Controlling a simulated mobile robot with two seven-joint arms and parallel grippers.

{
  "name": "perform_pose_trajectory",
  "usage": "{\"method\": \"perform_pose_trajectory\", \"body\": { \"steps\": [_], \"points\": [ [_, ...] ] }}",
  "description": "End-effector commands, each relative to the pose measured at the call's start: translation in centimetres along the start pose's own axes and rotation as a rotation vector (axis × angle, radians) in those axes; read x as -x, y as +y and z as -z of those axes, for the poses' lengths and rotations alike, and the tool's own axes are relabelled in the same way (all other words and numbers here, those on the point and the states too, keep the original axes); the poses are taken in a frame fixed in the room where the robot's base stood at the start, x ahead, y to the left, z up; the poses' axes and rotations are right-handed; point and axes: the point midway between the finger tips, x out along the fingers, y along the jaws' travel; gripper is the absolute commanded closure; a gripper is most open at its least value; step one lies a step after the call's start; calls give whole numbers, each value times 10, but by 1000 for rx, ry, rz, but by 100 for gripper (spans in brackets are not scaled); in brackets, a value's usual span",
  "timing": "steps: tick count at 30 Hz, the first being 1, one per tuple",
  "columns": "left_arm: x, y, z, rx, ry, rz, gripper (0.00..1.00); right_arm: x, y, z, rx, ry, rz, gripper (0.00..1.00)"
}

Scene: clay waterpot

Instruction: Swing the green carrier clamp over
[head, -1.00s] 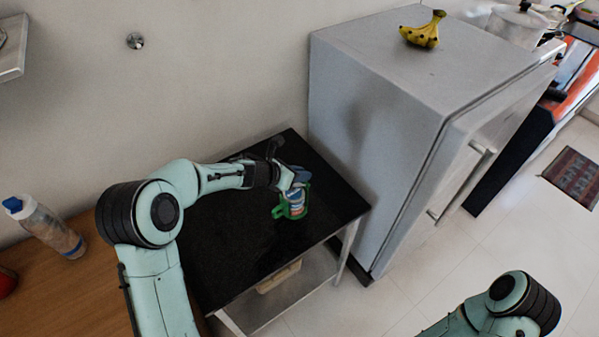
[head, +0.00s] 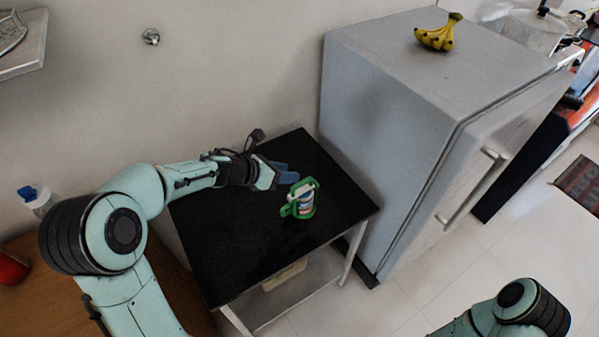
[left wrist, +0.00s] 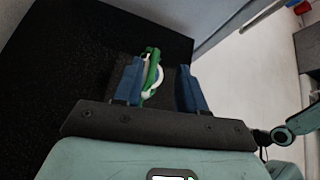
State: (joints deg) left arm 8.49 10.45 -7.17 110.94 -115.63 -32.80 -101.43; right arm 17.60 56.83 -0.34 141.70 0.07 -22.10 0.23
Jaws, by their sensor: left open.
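The green carrier clamp (head: 285,211) is on the black tabletop, around a small white can (head: 306,201) with a coloured label. A green bar stands up over the can's top. My left gripper (head: 285,172) is open, with blue fingers, just left of and behind the carrier and apart from it in the head view. In the left wrist view the green carrier (left wrist: 152,72) and a white round part show beyond the open fingers (left wrist: 160,85), nearer the left finger, which hides part of it. My right gripper is out of view.
The black table (head: 230,255) is otherwise clear on top, with a lower shelf holding a pale box (head: 285,275). A grey fridge (head: 370,130) with bananas (head: 438,36) on it stands close at the right. A bottle (head: 37,198) stands on the wooden counter at left.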

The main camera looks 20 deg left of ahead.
Motion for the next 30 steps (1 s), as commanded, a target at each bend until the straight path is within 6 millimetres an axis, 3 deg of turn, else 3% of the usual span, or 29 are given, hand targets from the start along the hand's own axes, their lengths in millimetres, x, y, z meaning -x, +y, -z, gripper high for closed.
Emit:
{"method": "perform_pose_trajectory", "body": {
  "steps": [3, 9, 30],
  "points": [
    [21, 0, -1, 1, -2, -2, 60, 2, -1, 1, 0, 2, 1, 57],
    [36, 0, 0, 2, 1, 1, 60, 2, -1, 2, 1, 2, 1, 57],
    [37, 0, 0, 1, 1, 1, 60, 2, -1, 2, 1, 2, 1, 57]
  ]
}}
